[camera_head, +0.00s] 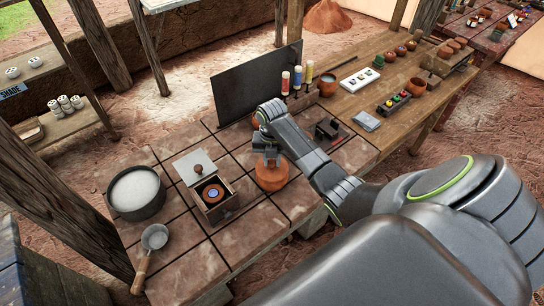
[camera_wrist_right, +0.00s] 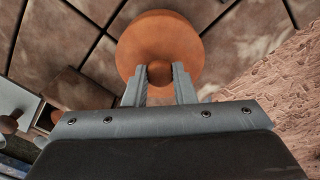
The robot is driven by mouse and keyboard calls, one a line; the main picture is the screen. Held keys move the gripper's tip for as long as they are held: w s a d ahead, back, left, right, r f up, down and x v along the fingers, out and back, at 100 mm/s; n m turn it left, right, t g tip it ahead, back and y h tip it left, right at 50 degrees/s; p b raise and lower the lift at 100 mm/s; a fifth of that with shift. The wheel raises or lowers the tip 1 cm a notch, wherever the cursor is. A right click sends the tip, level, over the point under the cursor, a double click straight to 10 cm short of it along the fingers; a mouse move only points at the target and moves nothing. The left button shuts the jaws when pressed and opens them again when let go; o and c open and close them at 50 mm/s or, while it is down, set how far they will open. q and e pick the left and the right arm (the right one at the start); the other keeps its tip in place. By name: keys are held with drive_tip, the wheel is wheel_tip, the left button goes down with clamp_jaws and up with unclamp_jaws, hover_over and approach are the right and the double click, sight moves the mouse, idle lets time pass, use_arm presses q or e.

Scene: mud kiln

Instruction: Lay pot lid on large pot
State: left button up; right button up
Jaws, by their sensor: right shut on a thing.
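My right gripper (camera_head: 269,158) points down over the tiled bench. In the right wrist view its two fingers (camera_wrist_right: 159,72) close on the knob of a round orange clay lid (camera_wrist_right: 158,38). The lid also shows in the head view as an orange round shape (camera_head: 271,180) under the gripper. I cannot tell whether a large pot is beneath it or whether it touches anything below. A clay pot (camera_head: 256,121) stands behind, partly hidden by my right arm. My left gripper is not in view.
A grey pan (camera_head: 125,208) with white contents and a ladle (camera_head: 154,237) lie farther left. A dark upright panel (camera_head: 250,82) and paint bottles (camera_head: 297,77) stand behind. Bare tiles lie at the front.

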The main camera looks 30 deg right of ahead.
drive_tip(key=shift+f, duration=0.15)
drive_tip(key=o, duration=1)
drive_tip(key=shift+c, duration=0.2)
